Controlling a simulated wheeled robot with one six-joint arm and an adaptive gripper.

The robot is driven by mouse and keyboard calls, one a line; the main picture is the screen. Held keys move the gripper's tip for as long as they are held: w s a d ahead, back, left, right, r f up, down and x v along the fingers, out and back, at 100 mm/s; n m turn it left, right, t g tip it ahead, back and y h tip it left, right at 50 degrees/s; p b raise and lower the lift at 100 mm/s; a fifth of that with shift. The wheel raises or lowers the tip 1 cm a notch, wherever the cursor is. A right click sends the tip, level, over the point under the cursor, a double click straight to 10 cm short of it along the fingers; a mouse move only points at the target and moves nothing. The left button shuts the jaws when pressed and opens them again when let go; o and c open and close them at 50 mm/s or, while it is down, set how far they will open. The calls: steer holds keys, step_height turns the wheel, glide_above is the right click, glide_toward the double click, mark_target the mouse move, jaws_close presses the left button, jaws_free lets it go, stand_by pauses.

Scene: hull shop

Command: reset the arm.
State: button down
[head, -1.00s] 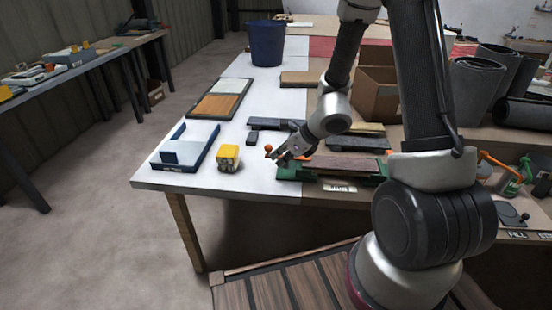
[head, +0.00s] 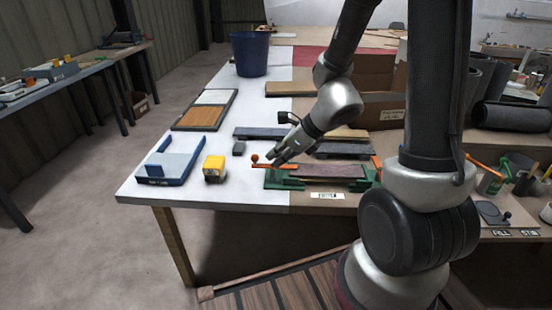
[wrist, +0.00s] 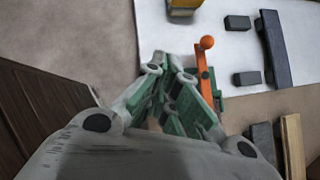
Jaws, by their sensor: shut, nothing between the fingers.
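My gripper (head: 279,158) is shut and empty. In the head view it hangs over the near edge of the table, just above and beside the orange lever (head: 262,164) with its round knob. The lever belongs to a green clamp fixture (head: 283,181) that carries a dark reddish plank (head: 325,171). In the wrist view my gripper's fingers (wrist: 177,80) lie close together, with the orange lever (wrist: 205,75) just to their right. The fingers hide part of the green fixture there.
A yellow block (head: 214,169) and a blue-and-white tray (head: 170,160) stand to the left on the white table top (head: 262,120). Dark planks (head: 262,133) lie behind the fixture. A blue bin (head: 249,54) and a cardboard box (head: 383,112) stand farther back.

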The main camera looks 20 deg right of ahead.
stand_by(0.3)
steer(key=s+d+r+n+g, duration=0.2)
steer(key=s+n, duration=0.4)
steer(key=n, duration=0.2)
steer(key=s+d+r+n+g, duration=0.25)
steer(key=s+n, duration=0.25)
steer(key=n, duration=0.3)
steer(key=s+d+r+n+t+h, duration=0.1)
steer(key=s+d+r+n+h, duration=0.2)
steer(key=r, duration=0.4)
steer(key=s+d+r+n+t+h, duration=0.2)
steer(key=s+d+r+n, duration=0.2)
steer(key=d+r+n, duration=0.2)
steer(key=shift+s+d+r+n+h, duration=0.35)
steer(key=shift+r+n, duration=0.25)
steer(key=shift+n, duration=0.2)
